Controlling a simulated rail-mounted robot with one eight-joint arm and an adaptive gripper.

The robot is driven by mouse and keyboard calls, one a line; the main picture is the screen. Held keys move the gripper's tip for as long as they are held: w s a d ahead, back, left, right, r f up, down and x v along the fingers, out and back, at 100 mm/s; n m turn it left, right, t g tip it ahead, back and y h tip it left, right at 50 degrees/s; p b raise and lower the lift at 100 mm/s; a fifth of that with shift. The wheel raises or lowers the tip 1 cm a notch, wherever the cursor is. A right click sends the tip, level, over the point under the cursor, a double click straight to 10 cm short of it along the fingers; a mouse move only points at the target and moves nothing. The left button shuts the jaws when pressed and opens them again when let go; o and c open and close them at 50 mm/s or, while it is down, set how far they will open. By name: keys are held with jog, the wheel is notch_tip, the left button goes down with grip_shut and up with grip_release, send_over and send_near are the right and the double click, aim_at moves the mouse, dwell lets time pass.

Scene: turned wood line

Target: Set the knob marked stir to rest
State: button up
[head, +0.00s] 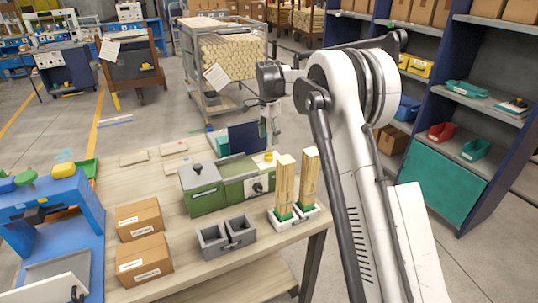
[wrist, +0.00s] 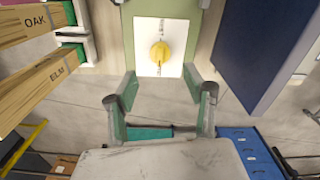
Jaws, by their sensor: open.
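A yellow knob (wrist: 160,54) sits on a white plate (wrist: 174,31) on a green housing in the wrist view. Its ridge looks roughly upright in the picture; the small dark marks above and below it are too small to read. In the head view a yellow knob (head: 268,156) shows at the housing's far end, below my gripper (head: 269,146). A dark knob (head: 258,187) sits on the white front plate of the green housing (head: 233,187). I cannot read which is marked stir. In the wrist view my gripper (wrist: 162,105) is open and empty, its fingers apart from the yellow knob.
Wooden posts (head: 309,177) stand close to the right; the wrist view shows their OAK and ELM labels. A navy panel (head: 245,138) stands beside the housing. A grey double bin (head: 226,237) and cardboard boxes (head: 144,258) are on the bench's near side.

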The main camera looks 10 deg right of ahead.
aim_at(269, 154)
notch_tip(269, 154, down, 9)
jog(key=shift+r, duration=0.2)
dwell(0.3)
jog(key=c, duration=1.1)
